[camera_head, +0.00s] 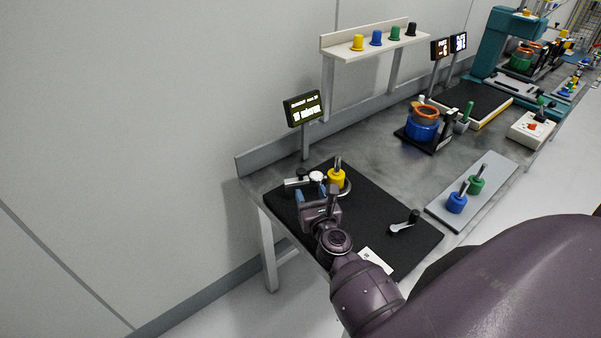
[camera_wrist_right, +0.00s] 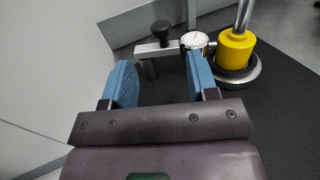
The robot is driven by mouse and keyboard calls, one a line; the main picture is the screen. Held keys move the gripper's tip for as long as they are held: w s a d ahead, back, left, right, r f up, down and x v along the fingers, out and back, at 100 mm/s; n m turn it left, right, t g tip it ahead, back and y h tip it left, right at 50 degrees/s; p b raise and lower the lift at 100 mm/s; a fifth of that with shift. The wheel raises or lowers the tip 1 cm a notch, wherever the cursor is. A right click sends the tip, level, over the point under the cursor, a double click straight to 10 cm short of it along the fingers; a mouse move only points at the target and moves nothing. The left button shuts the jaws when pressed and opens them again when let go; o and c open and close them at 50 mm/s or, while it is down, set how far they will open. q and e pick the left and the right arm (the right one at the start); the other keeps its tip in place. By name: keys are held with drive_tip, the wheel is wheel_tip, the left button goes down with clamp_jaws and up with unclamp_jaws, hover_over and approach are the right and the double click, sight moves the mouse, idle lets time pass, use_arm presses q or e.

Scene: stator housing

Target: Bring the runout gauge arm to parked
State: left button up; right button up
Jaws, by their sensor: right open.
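The runout gauge arm (camera_head: 294,183) is a short silver bar on a black mat at the near left end of the bench. It has a black knob and a white round dial (camera_head: 316,176). In the right wrist view the gauge arm (camera_wrist_right: 152,51) lies beyond my fingertips, its knob upright and its dial at the right end, close to a yellow cylinder (camera_wrist_right: 236,48). My right gripper (camera_wrist_right: 160,72) is open and empty, with its blue fingers pointing toward the bar. In the head view the right gripper (camera_head: 315,193) is just in front of the gauge arm. My left gripper is out of view.
The yellow cylinder (camera_head: 336,178) carries a metal shaft and stands on a round metal base. A lit display (camera_head: 304,108) stands behind. A black-handled crank (camera_head: 405,222) and a white card (camera_head: 376,261) lie on the mat's right part. A grey tray (camera_head: 490,172) holds blue and green pieces.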

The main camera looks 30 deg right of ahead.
sight(302, 174)
drive_tip(key=x, duration=0.9)
drive_tip(key=shift+f+b, duration=0.1)
drive_tip(key=shift+b, duration=0.2)
drive_tip(key=shift+c, duration=0.2)
clamp_jaws()
